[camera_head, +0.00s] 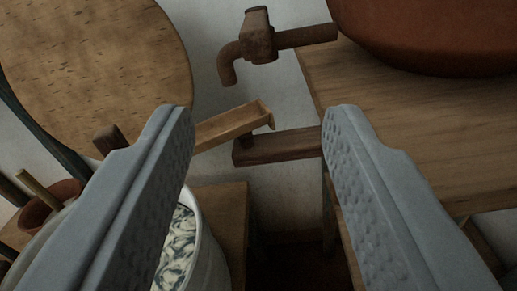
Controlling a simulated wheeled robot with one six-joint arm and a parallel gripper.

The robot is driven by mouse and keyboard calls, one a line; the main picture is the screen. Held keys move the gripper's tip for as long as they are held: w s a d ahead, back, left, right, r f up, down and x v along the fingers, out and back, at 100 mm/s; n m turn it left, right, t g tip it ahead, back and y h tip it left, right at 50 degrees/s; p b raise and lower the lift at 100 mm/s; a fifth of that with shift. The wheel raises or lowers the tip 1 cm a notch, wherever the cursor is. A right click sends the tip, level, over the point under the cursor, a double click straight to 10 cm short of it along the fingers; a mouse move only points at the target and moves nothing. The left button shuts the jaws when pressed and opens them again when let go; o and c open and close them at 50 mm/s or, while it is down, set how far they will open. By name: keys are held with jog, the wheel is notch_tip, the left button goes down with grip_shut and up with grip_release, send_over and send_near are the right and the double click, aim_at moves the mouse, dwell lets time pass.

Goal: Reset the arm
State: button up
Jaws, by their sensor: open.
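My gripper (258,118) fills the lower part of the view. Its two grey, dimpled fingers stand well apart, one on the left and one on the right. The gap between them is empty, and I see the wall and some wooden parts through it. The fingers hide parts of the things behind them.
A brown tap (257,40) juts out at the top middle. Below it are a wooden trough (232,125) and a dark wooden bar (278,147). A wooden table (430,130) bears a reddish-brown vessel (430,35). A white bucket (207,255) and round wooden board (95,60) are left.

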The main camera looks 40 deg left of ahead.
jog(key=s+a+r+m+t+h, duration=0.25)
jog(key=s+r+h, duration=0.2)
jog(key=r, duration=0.25)
jog(key=s+a+r+m+t+h, duration=0.1)
jog(key=s+r+t+h, duration=0.2)
jog(key=r+h, duration=0.3)
jog(key=s+a+m+g, duration=0.1)
jog(key=s+a+g, duration=0.2)
jog(key=s, duration=1.2)
jog(key=a, duration=0.2)
jog(key=shift+a+f, duration=0.25)
jog(key=shift+a, duration=0.1)
dwell(0.4)
